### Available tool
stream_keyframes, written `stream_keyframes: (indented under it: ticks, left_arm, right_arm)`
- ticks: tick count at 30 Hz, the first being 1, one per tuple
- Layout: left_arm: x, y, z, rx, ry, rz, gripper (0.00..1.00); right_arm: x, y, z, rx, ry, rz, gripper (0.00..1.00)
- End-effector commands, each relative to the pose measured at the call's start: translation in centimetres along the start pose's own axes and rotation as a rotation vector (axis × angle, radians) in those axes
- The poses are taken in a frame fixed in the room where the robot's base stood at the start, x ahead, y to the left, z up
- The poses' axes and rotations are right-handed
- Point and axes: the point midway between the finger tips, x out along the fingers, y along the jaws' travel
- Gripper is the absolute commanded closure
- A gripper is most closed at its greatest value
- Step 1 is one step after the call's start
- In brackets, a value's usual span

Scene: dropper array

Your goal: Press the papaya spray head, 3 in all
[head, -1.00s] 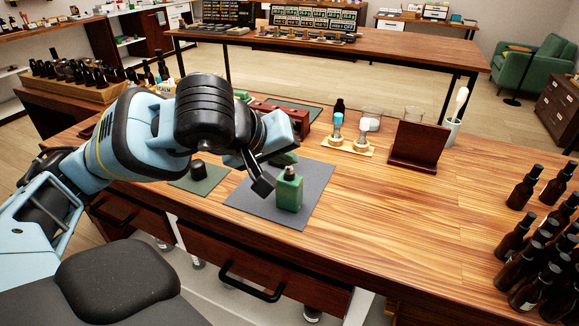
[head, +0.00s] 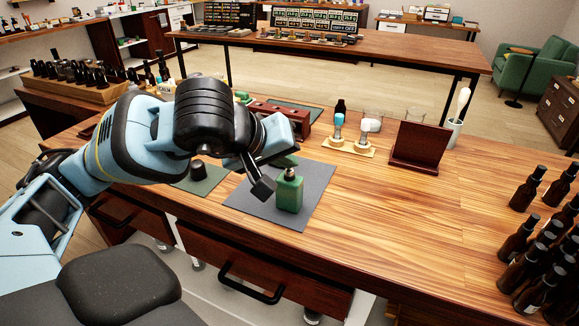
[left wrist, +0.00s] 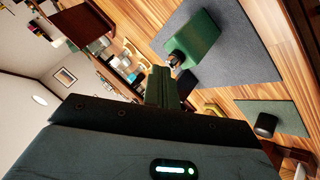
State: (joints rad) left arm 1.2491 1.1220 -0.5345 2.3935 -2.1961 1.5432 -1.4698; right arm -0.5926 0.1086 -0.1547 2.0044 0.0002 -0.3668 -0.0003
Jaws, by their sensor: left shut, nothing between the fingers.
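A green spray bottle (head: 289,194) stands upright on the dark grey mat (head: 312,210); no papaya label is legible. Its short spray head (head: 290,172) sits on top. My left gripper (head: 287,161) is shut and empty, with its greenish fingertips just above the spray head. I cannot tell whether they touch it. In the left wrist view the bottle (left wrist: 197,38) lies beyond the shut fingers (left wrist: 163,84), with its spray head (left wrist: 176,60) close to the tips. My right gripper is out of view.
A small black item (head: 198,169) is on a green mat left of the bottle. Behind are a wooden holder with two small pieces (head: 347,147) and a dark wooden stand (head: 418,150). Several brown bottles (head: 530,250) crowd the right edge. The table's middle right is clear.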

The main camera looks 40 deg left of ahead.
Motion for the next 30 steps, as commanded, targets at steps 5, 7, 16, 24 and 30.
stream_keyframes:
  ticks: [5, 7, 16, 24, 30]
  left_arm:
    - [-0.1, 0.1, 0.0, 0.0, -0.002, -0.002, 1.0]
    - [-0.3, 0.2, -0.2, 0.0, -0.002, -0.002, 1.0]
    - [-1.2, 0.9, -0.8, 0.001, -0.001, -0.001, 1.0]
    - [-1.1, 0.8, -0.8, 0.001, -0.002, -0.001, 1.0]
    - [-1.7, 1.3, -1.2, 0.0, 0.0, 0.001, 1.0]
  right_arm:
    - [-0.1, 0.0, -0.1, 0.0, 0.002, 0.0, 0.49]
    - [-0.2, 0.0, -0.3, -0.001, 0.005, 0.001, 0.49]
    - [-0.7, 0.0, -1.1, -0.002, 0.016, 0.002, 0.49]
    - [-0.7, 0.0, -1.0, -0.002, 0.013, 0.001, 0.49]
    - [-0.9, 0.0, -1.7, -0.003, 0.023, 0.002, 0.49]
